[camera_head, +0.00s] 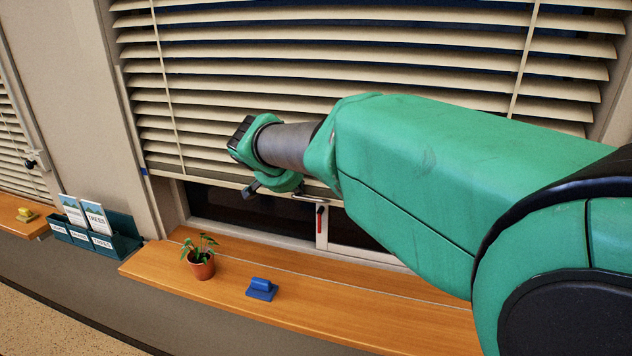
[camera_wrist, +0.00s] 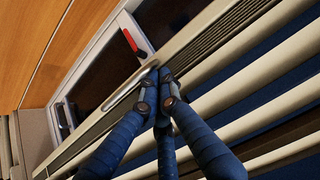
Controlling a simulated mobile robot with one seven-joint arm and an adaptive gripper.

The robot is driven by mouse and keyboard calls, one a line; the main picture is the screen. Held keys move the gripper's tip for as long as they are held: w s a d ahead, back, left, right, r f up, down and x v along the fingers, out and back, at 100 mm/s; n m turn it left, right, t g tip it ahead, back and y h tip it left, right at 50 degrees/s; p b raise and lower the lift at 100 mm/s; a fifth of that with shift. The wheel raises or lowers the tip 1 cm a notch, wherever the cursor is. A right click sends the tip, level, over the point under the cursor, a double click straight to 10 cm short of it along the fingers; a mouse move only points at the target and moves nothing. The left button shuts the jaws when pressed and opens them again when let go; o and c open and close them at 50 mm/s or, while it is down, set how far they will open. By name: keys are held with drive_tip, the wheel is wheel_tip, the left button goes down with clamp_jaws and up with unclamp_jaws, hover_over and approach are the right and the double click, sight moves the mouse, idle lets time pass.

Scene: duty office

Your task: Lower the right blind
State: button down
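The right blind (camera_head: 330,70) has cream slats and hangs over most of the window, with a dark gap left below its bottom rail (camera_head: 215,178). A thin metal pull handle (camera_head: 308,197) sits on that rail; it also shows in the wrist view (camera_wrist: 125,94). In the wrist view, the blue fingers of my gripper (camera_wrist: 160,80) are drawn together at the handle's upper right end and appear closed on it. The exact contact is covered by the fingertips. In the head view my wrist hides the fingertips.
A wooden sill (camera_head: 220,287) runs below, with a potted plant (camera_head: 201,266) and a blue block-like object (camera_head: 261,290). A green leaflet rack (camera_head: 122,240) stands left. Another blind (camera_head: 15,150) hangs far left.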

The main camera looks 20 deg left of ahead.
wheel_tip(320, 180, down, 27)
drive_tip(key=b, duration=0.6)
drive_tip(key=shift+r, duration=0.2)
drive_tip(key=shift+r, duration=0.1)
drive_tip(key=w+r+p+v, duration=0.1)
drive_tip(key=r+p+v, duration=0.1)
drive_tip(key=v, duration=1)
drive_tip(key=shift+w+r, duration=0.15)
drive_tip(key=shift+w, duration=0.05)
